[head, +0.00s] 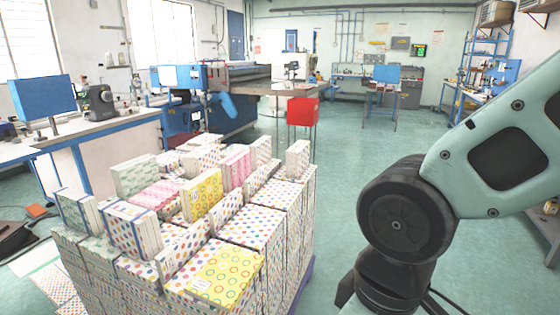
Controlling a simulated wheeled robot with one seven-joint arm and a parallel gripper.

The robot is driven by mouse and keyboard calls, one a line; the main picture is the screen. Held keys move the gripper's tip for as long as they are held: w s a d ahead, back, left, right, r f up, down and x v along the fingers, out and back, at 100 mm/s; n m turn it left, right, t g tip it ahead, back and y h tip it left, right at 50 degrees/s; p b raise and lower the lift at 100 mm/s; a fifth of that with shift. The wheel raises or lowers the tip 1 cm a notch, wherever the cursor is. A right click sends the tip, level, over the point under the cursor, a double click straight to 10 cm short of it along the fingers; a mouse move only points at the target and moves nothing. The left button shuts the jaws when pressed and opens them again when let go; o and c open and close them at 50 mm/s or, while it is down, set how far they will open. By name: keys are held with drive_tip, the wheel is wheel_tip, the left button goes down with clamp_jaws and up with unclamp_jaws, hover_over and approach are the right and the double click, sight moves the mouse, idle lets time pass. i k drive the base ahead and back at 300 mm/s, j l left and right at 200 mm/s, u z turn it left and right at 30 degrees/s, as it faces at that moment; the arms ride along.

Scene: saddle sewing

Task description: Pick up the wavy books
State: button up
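A large stack of patterned books (250,228) stands at the left front, most of them with coloured dots. On top, a book with a green and white pattern (134,177) stands upright near the back left. A pink-patterned book (157,196) lies in front of it, and another pink-patterned book (236,169) stands further right. At this size I cannot tell for certain which of these patterns is wavy. My arm shows at the right, apart from the stack; my gripper is out of view.
Yellow books with circles (203,195) stand and lie among the dotted ones. A white workbench (105,160) with a sewing machine (98,103) is behind left. A red box (303,112) hangs by a table further back. Green floor (345,170) is clear right of the stack.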

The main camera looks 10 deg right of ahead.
sight(236, 168)
drive_tip(key=i+l+z, duration=0.4)
drive_tip(key=i, duration=0.3)
drive_tip(key=i+z, duration=0.45)
drive_tip(key=i, duration=0.25)
drive_tip(key=i+u, duration=0.35)
drive_tip(key=i+l+u, duration=0.5)
drive_tip(key=i+u, duration=0.15)
drive_tip(key=i+l+u, duration=0.25)
drive_tip(key=u, duration=0.2)
drive_tip(key=i+l+u, duration=0.15)
drive_tip(key=u, duration=0.25)
drive_tip(key=i+l+u, duration=0.15)
drive_tip(key=l+u, duration=1.15)
drive_tip(key=i, duration=0.05)
